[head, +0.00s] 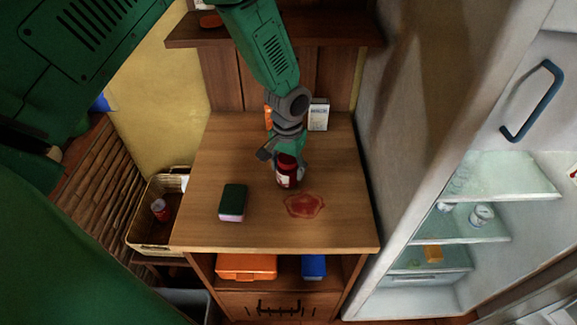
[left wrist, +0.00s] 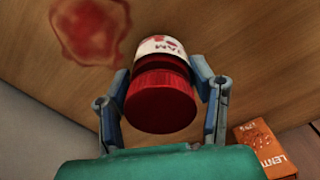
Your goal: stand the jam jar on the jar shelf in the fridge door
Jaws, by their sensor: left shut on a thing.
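The jam jar (head: 287,173) has a red lid and a white label. My left gripper (head: 284,158) is shut around it from above, over the wooden counter. In the left wrist view the jar (left wrist: 160,95) sits between the two fingers (left wrist: 162,98), its red lid towards me and "JAM" on the label. I cannot tell whether its base touches the counter. The fridge (head: 425,170) stands at the right with glass shelves (head: 490,177) showing. I cannot clearly make out the jar shelf in its door. My right gripper is not in view.
A red jam stain (head: 305,205) lies beside the jar. A dark green sponge (head: 232,201) lies to the left. An orange box (left wrist: 266,147) and a white box (head: 319,114) stand behind. A small jar (head: 481,215) is in the fridge. A blue handle (head: 531,100) sticks out at the right.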

